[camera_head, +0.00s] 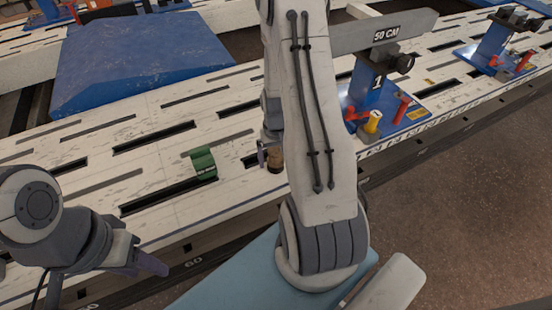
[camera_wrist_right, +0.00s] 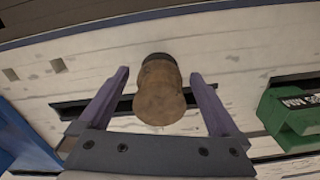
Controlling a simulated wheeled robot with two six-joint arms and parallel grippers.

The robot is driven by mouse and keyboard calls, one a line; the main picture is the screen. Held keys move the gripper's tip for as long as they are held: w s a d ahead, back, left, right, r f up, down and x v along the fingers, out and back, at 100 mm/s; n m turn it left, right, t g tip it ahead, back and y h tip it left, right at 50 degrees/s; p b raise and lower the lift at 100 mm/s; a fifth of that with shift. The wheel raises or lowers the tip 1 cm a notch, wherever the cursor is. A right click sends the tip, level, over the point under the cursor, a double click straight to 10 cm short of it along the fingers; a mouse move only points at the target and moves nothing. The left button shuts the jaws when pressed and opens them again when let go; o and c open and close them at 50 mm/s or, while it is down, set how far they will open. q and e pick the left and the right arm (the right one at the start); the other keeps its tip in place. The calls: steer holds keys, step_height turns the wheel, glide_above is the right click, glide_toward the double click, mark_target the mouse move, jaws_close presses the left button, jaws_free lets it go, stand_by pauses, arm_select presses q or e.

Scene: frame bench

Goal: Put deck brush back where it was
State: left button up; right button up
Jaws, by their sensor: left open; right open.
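A short brown, rounded piece with a dark end, which looks like the deck brush (camera_wrist_right: 160,92), is on the pale slotted bench (camera_head: 150,105). It also shows in the head view (camera_head: 275,161), just beside my right arm. My right gripper (camera_wrist_right: 160,85) is open over it, with the brown piece between the two purple fingers and a gap on each side. In the head view my right arm hides most of this gripper (camera_head: 263,155). My left gripper (camera_head: 145,266) is low at the left, in front of the bench edge, open and away from the brush.
A green block (camera_head: 203,163) stands on the bench left of the brush. A big blue wedge (camera_head: 130,60) lies at the back left. Long slots cut the bench top.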

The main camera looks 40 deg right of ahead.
step_height(320, 180, up, 12)
steer(key=p, duration=0.5)
steer(key=s+a+r+n, duration=0.1)
steer(key=a+r+n, duration=0.3)
steer(key=a, duration=0.6)
steer(key=s+a+r+n, duration=0.1)
steer(key=a+r+n, duration=0.1)
steer(key=a+r, duration=0.65)
steer(key=s+a+r+n+y, duration=0.1)
steer(key=s+a+n, duration=0.5)
steer(key=s+a, duration=0.6)
steer(key=shift+s+a+r+n, duration=0.15)
steer(key=shift+s+r+n, duration=0.25)
steer(key=shift+s+r, duration=0.55)
step_height(320, 180, up, 30)
steer(key=p, duration=2.9)
steer(key=shift+f, duration=0.25)
